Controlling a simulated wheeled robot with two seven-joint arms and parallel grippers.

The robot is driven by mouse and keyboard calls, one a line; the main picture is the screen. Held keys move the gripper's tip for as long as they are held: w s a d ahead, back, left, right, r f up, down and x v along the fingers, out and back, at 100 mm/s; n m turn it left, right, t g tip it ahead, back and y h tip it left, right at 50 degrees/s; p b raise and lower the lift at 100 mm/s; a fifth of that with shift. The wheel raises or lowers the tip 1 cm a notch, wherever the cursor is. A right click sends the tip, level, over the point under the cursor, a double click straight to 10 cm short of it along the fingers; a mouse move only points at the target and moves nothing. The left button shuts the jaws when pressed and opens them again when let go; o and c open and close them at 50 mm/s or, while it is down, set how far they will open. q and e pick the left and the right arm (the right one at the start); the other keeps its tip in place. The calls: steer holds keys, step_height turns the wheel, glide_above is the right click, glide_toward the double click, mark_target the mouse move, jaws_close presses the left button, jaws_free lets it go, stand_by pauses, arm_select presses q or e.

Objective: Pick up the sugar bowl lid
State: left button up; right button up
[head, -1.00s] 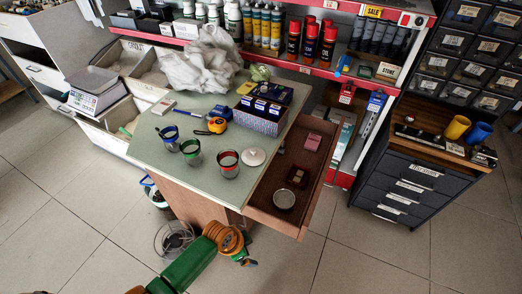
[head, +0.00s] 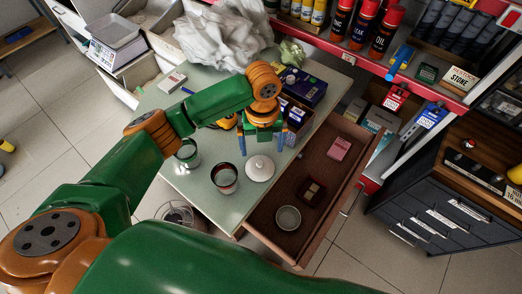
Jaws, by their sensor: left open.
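The white round lid (head: 260,168) with a small knob lies on the pale green tabletop (head: 190,207), near the edge beside the open drawer. My left gripper (head: 262,148) hangs just behind and above the lid, pointing down, with its blue fingers apart and nothing seen between them. No sugar bowl is clearly recognisable. My right gripper is out of view.
The pulled-out drawer (head: 318,185) holds a round metal dish (head: 288,217). A compartmented box (head: 298,115) stands behind the gripper.

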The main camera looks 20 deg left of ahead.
mark_target(259, 165)
arm_select(q)
steer(key=f, duration=0.1)
steer(key=s+f, duration=0.1)
steer(key=f, duration=0.3)
steer(key=shift+s+a+f, duration=0.1)
steer(key=shift+s+f, duration=0.15)
steer(key=shift+s, duration=0.15)
steer(key=shift+w+f, duration=0.25)
steer(key=shift+f, duration=0.2)
steer(key=shift+s+r, duration=0.1)
steer(key=shift+s, duration=0.15)
steer(key=c, duration=1.3)
jaws_close()
steer(key=shift+s, duration=0.1)
